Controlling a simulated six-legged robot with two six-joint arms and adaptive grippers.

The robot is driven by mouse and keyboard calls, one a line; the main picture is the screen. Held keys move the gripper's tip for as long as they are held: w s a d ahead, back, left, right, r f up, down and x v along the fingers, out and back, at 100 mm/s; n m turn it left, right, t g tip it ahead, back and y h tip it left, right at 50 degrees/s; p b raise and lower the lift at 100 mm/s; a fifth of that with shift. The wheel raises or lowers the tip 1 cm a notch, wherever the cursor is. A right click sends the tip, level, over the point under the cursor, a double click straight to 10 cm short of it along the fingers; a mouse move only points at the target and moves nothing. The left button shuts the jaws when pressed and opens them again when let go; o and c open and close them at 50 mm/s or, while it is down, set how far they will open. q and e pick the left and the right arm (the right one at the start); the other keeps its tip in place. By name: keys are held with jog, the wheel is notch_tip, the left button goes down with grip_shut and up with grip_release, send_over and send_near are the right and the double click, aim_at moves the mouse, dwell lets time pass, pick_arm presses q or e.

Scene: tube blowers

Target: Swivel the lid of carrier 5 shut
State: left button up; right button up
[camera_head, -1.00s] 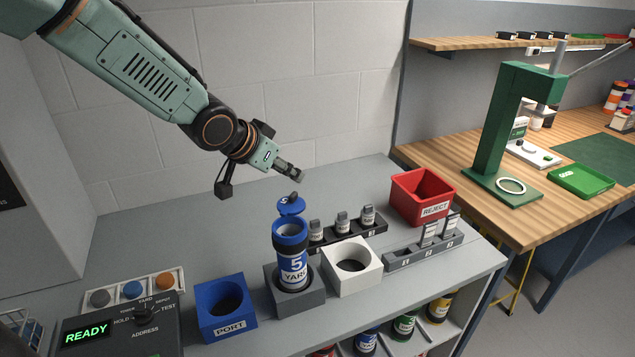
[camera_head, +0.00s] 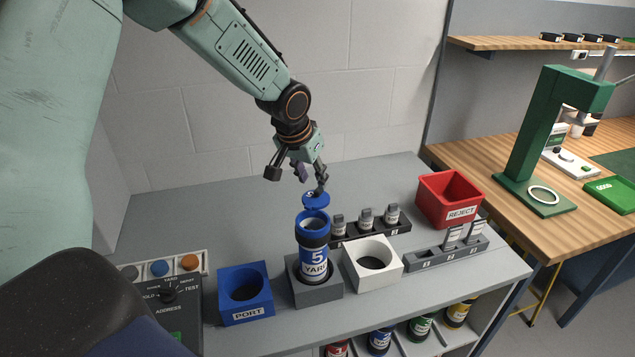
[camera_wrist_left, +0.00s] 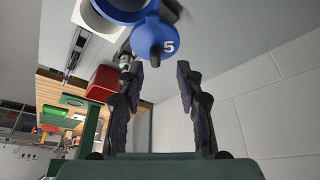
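Carrier 5 (camera_head: 313,262) is a blue cylinder with a white "5 YARD" label, upright in a grey block (camera_head: 318,291). Its round blue lid (camera_head: 316,201) is swung out to the back, off the mouth, so the carrier stands open. In the left wrist view the lid (camera_wrist_left: 151,38), marked 5, lies just beyond the fingertips. My left gripper (camera_head: 313,182) is just above the lid, pointing down. In the left wrist view its fingers (camera_wrist_left: 158,75) are apart with nothing between them. Whether a finger touches the lid is unclear. My right gripper is not in view.
A blue PORT block (camera_head: 246,293) stands left of the carrier and a white block (camera_head: 373,264) right of it. A rack of small grey-capped pieces (camera_head: 370,229) is close behind. A red REJECT bin (camera_head: 450,200) stands farther right. The bench behind the PORT block is clear.

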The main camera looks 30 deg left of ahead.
aim_at(316, 189)
pick_arm(q)
jog(key=shift+x, duration=1.15)
jog(key=shift+w+d+f, duration=0.3)
jog(key=shift+d+f, duration=0.15)
jog(key=shift+d, duration=0.05)
jog(key=shift+a+f, duration=0.1)
jog(key=shift+a, duration=0.25)
jog(key=shift+d, duration=0.3)
grip_shut()
jog(key=shift+a, duration=0.15)
